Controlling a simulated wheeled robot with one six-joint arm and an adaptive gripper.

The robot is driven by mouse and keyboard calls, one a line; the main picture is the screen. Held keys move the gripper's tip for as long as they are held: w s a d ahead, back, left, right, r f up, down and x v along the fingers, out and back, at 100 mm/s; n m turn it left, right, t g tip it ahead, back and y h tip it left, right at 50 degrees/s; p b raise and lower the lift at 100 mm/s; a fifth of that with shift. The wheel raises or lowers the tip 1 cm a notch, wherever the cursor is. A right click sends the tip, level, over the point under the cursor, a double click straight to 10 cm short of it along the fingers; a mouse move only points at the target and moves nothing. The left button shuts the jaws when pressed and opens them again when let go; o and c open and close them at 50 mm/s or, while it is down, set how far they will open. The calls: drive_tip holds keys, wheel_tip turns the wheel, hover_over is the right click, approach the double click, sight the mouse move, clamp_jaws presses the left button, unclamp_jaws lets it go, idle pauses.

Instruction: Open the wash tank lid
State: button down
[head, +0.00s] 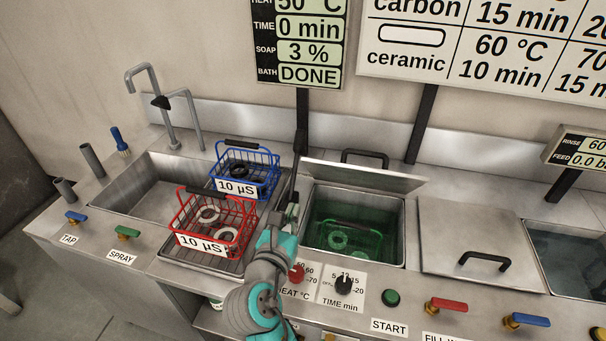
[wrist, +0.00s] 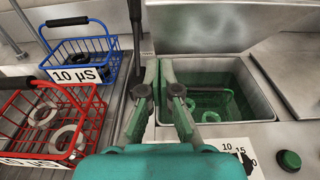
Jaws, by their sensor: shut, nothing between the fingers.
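The wash tank (head: 405,230) is open and holds green-tinted liquid. Its lid (head: 365,176) stands raised along the tank's back edge, with its dark handle (head: 365,154) showing above the lid's top edge. The lid's inner face (wrist: 215,35) also shows behind the tank in the wrist view. A green basket (head: 345,240) with pale rings sits down in the liquid. My gripper (head: 293,207) is at the tank's left side, apart from the lid and handle. In the wrist view my gripper's fingers (wrist: 160,66) are together and empty, over the tank's left edge.
A red basket (head: 215,230) and a blue basket (head: 245,170), both labelled 10 µS, stand left of my gripper. A closed lid (head: 475,235) with a dark handle lies to the right. The display (head: 298,50) reads BATH DONE. Dials and the START button (head: 390,298) line the front.

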approach(309, 163)
wheel_tip(309, 163, down, 3)
drive_tip(key=w+d, duration=0.1)
drive_tip(key=w, duration=0.2)
drive_tip(key=w+r, duration=0.1)
drive_tip(key=w+d, duration=0.1)
drive_tip(key=shift+r, duration=0.3)
drive_tip(key=shift+w+d+r, duration=0.1)
drive_tip(key=shift+w+r, duration=0.25)
drive_tip(key=shift+w, duration=0.05)
